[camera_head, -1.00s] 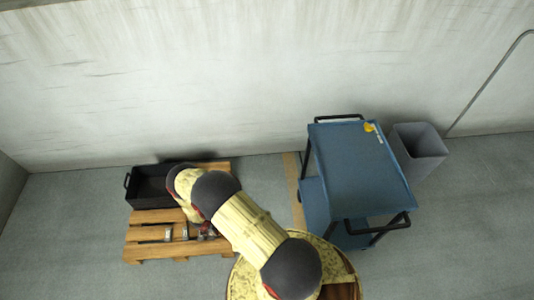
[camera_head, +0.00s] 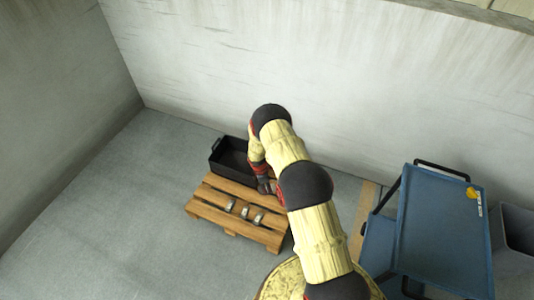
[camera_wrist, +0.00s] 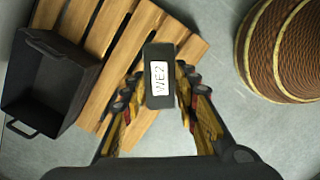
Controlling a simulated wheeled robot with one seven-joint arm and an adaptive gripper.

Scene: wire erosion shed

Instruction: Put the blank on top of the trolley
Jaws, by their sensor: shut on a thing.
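The blank (camera_wrist: 159,102), a dark block with a white label reading "WE2", sits between the fingers of my gripper (camera_wrist: 160,88) in the wrist view. My gripper is shut on it. In the head view my gripper (camera_head: 265,185) is over the back right part of the wooden pallet, and the blank cannot be made out clearly there. The blue trolley (camera_head: 440,235) stands to the right of my arm, with a flat top and black handles. A small yellow item (camera_head: 471,193) and a pale strip lie at the top's far right corner.
The pallet (camera_head: 215,197) carries several small metal pieces (camera_head: 245,212) in a row. A black open box (camera_head: 232,158) is at its back left; it also shows in the wrist view (camera_wrist: 50,80). A grey bin (camera_head: 515,228) stands right of the trolley. Walls close the back and left.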

